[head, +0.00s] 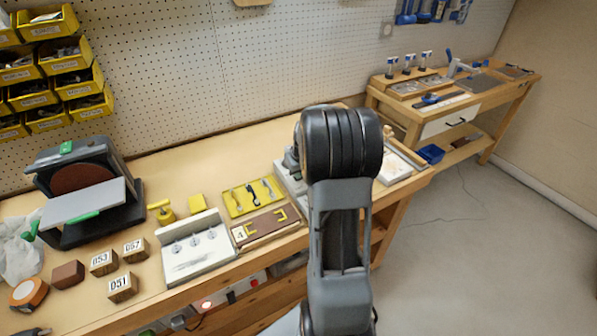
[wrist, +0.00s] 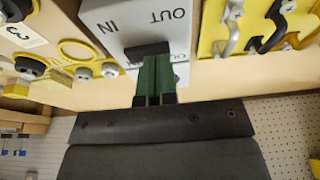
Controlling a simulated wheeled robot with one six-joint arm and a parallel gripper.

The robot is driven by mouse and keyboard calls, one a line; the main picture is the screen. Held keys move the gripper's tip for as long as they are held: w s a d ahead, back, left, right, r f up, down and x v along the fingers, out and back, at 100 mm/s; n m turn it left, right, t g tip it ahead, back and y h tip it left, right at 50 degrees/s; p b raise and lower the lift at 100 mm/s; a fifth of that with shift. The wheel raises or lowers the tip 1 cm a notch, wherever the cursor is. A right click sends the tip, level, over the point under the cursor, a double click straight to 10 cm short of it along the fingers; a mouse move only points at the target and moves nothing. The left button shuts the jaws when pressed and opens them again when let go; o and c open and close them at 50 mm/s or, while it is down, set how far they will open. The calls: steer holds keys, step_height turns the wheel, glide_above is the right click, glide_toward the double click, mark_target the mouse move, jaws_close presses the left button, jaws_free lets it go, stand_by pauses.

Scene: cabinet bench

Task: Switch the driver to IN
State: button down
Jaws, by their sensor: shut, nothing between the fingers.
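In the wrist view, a light grey box (wrist: 118,14) carries the printed words IN on the left and OUT on the right, both upside down. A black block (wrist: 147,48), which looks like its switch piece, sits below and between the two words; which position it is set to I cannot tell. My gripper (wrist: 156,62) has green fingers, shut together and empty, right at the black block. Whether they touch it I cannot tell. The fingers hide part of the box's lower face. In the head view my arm hides the gripper and most of the box area.
In the wrist view, a yellow tray (wrist: 212,38) with metal pieces lies right, and yellow parts with dark knobs lie left. In the head view, a yellow tool tray (head: 236,211), a white block with several knobs (head: 188,270) and a sander (head: 85,206) stand on the bench.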

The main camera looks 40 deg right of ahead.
steer(key=shift+a+f+b, duration=0.15)
steer(key=shift+f+b, duration=0.35)
steer(key=shift+b, duration=0.05)
steer(key=shift+r, duration=0.15)
steer(key=shift+s+d+r, duration=0.1)
steer(key=shift+d+r, duration=0.1)
steer(key=shift+d, duration=0.6)
steer(key=shift+r+p, duration=0.5)
steer(key=shift+r, duration=0.05)
steer(key=p+v, duration=0.1)
steer(key=v, duration=1.1)
steer(key=shift+w+r+p, duration=0.2)
steer(key=shift+r+p, duration=0.1)
steer(key=shift+r, duration=0.2)
